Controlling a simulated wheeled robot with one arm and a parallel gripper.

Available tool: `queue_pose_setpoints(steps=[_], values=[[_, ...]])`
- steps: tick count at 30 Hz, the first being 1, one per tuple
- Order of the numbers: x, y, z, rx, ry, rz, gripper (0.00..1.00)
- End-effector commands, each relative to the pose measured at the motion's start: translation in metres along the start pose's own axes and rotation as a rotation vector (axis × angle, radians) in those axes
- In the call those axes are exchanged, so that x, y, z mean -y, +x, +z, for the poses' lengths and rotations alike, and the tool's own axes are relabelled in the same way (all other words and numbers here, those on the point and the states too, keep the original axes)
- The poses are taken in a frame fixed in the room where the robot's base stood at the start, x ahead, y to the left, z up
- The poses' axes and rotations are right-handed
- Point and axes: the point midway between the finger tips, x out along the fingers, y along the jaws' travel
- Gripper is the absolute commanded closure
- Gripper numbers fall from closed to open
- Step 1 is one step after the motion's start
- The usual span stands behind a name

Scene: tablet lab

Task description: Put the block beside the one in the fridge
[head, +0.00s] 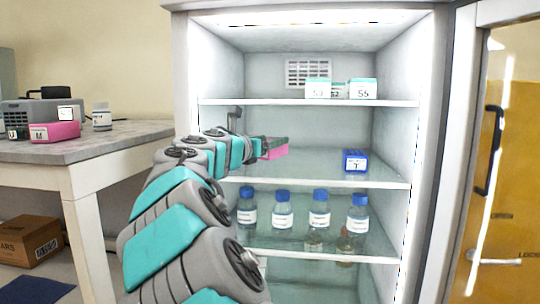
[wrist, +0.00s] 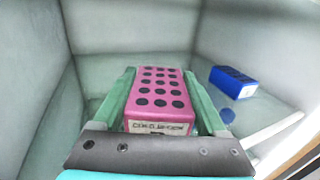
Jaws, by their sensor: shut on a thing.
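A pink block (wrist: 158,90) with rows of dark round holes and a white label is held between the green fingers of my gripper (wrist: 160,95). In the head view my gripper (head: 272,148) is inside the fridge, over the left part of the middle shelf (head: 310,172), and the pink block (head: 274,153) shows just below its fingers. I cannot tell whether the block touches the shelf. A blue block (head: 355,160) with a white label sits on the same shelf to the right, apart from the pink one. It also shows in the wrist view (wrist: 233,80).
Several blue-capped bottles (head: 283,210) stand on the shelf below. White-and-green boxes (head: 362,88) stand on the top shelf. The fridge door (head: 458,150) is open at the right. A table (head: 85,145) at the left holds another pink block (head: 54,132).

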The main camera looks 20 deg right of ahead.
Motion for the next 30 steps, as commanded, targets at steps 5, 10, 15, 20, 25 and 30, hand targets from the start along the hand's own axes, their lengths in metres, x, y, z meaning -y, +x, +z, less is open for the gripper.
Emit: queue_pose_setpoints(steps=[5,10,15,20,25,30], values=[[-0.016,0.025,-0.005,-0.001,0.001,-0.001,0.97],[-0.026,0.038,-0.004,0.001,0.001,0.002,0.97],[-0.028,0.043,-0.006,0.001,0.0,0.001,0.97],[-0.027,0.043,-0.024,0.002,-0.002,-0.002,0.97],[-0.028,0.043,-0.04,0.003,0.0,-0.001,0.97],[-0.028,0.043,-0.038,0.002,0.001,0.0,0.97]])
